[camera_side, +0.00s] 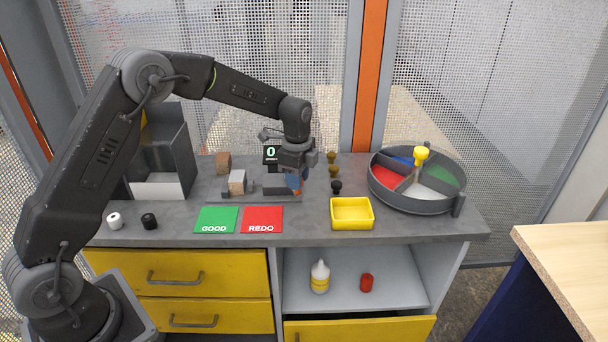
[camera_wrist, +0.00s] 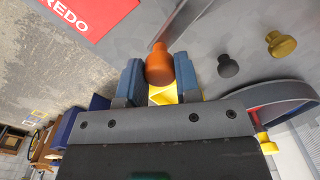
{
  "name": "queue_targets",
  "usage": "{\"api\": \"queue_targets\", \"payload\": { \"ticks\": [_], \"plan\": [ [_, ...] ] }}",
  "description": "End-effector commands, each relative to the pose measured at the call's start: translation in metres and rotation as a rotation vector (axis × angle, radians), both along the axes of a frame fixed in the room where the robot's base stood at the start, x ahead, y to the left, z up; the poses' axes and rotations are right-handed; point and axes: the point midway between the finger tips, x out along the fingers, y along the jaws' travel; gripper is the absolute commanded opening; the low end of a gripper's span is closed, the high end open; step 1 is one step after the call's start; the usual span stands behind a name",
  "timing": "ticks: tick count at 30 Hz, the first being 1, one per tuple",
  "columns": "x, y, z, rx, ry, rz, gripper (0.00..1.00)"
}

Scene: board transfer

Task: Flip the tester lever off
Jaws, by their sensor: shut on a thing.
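The tester (camera_side: 271,155) stands at the back middle of the bench, with a dark display reading 0 and a grey base. My gripper (camera_side: 294,184) is low at the right of the tester, partly in front of it. In the wrist view, my blue-grey fingers (camera_wrist: 159,82) are shut on an orange knob (camera_wrist: 158,62), one finger on each side. Orange also shows between the fingers in the side view. I cannot tell whether this knob is the tester's lever; what lies under it is hidden.
Black and gold-brown knobs (camera_side: 333,170) stand just right of my gripper. Green GOOD (camera_side: 216,217) and red REDO (camera_side: 262,218) mats lie in front. A yellow tray (camera_side: 352,224) and a round divided bin (camera_side: 410,207) are to the right. Small blocks (camera_side: 237,182) sit left.

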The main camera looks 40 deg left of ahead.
Motion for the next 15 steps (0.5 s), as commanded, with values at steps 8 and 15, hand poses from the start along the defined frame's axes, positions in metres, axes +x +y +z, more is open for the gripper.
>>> {"api": "queue_targets", "payload": {
  "ticks": [8,15],
  "plan": [
    [-0.012,0.007,0.002,-0.002,-0.003,-0.203,0.0],
    [-0.018,0.011,0.001,-0.002,-0.003,-0.309,0.0]
  ]
}}
